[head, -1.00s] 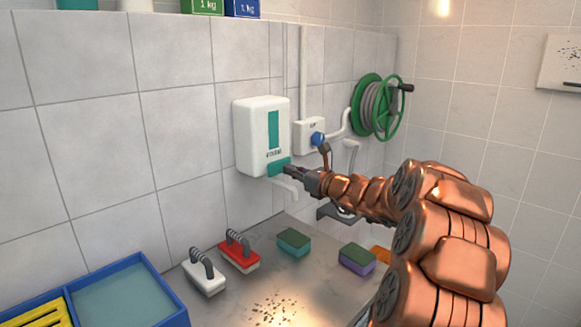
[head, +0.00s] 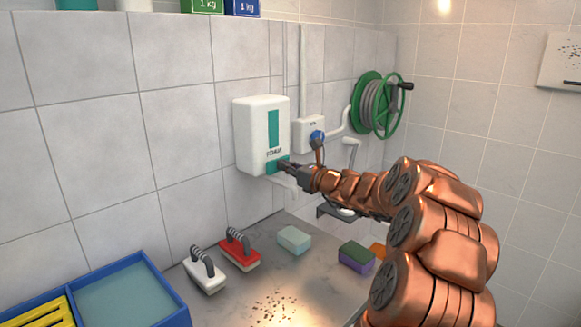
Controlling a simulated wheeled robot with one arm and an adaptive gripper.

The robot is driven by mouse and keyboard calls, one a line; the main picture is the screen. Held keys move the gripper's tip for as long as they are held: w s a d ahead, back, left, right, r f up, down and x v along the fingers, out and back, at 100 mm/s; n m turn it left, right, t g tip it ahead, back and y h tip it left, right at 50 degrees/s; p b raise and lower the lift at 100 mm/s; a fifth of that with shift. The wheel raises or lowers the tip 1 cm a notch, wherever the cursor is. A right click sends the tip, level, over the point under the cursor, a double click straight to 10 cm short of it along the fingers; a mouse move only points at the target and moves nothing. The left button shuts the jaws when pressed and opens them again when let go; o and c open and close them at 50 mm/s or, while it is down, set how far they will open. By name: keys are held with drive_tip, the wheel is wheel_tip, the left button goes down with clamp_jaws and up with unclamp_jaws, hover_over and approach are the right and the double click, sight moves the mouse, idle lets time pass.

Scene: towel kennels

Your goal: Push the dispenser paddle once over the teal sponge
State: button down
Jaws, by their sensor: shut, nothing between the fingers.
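The white dispenser (head: 256,118) hangs on the tiled wall, with a teal stripe and dark lettering on its front. Its teal paddle (head: 271,167) is at its lower front, partly hidden by my gripper. My gripper (head: 283,165) is shut and empty, with its tips at the paddle; they seem to touch it. The teal sponge (head: 294,241) lies on the counter below the dispenser. Its top is now pale, as if covered with foam, and its sides are light teal.
A red brush (head: 240,251) and a white brush (head: 204,274) lie left of the sponge. A green and purple sponge (head: 357,256) and an orange item (head: 379,251) lie right. A blue tub (head: 178,308) is at left. A green hose reel (head: 375,105) hangs beyond the dispenser.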

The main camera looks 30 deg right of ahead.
drive_tip(key=shift+w+a+p, duration=0.15)
drive_tip(key=shift+w+p, duration=0.15)
drive_tip(key=shift+w, duration=0.1)
drive_tip(key=shift+f, duration=0.3)
idle(0.3)
drive_tip(key=shift+s+d, duration=0.1)
drive_tip(key=shift+d, duration=0.1)
drive_tip(key=v, duration=1.3)
drive_tip(key=shift+s+r+b, duration=0.25)
drive_tip(key=shift+s+b, duration=0.1)
drive_tip(key=shift+b, duration=0.1)
